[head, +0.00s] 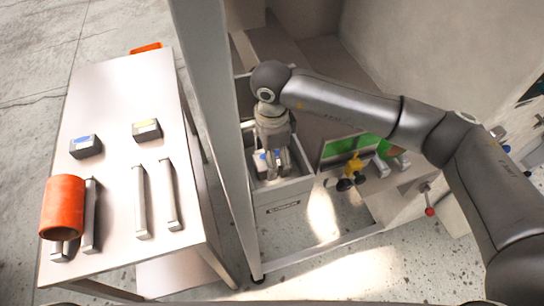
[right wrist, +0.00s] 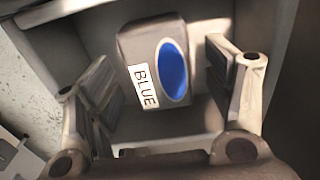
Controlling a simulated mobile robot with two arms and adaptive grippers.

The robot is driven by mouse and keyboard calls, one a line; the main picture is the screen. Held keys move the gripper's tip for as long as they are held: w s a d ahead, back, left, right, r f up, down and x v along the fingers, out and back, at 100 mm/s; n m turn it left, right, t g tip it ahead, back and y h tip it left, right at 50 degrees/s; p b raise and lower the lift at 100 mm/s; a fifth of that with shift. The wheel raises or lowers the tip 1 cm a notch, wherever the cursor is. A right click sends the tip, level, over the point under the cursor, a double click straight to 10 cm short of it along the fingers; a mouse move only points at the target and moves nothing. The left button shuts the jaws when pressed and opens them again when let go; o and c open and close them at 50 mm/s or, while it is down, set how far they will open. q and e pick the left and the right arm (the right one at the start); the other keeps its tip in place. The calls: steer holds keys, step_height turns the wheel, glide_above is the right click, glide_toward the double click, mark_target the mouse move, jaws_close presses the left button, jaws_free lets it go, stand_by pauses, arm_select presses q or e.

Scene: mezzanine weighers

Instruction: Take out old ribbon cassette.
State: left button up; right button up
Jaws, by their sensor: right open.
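A grey ribbon cassette (right wrist: 138,45) with a white label reading BLUE and a blue oval sits in the open, light-walled box of the machine (head: 284,209). My right gripper (head: 272,170) reaches down into this box from above. In the right wrist view my right gripper (right wrist: 160,90) is open, with its fingers on either side of the cassette and visible gaps to it. In the head view the gripper mostly hides the cassette. Two more cassettes lie on the table at left, one with a blue mark (head: 86,146) and one with a yellow mark (head: 147,130). My left gripper is out of view.
The white table (head: 115,93) also holds an orange cylinder (head: 63,207) and several grey bars. A tall grey post (head: 212,110) stands between table and box. Right of the box are a green screen (head: 340,147), a yellow-and-black fitting (head: 353,169) and a red-knobbed lever (head: 429,211).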

steer(key=shift+f, duration=0.8)
steer(key=c, duration=1.1)
steer(key=shift+r, duration=0.1)
steer(key=shift+c, duration=0.2)
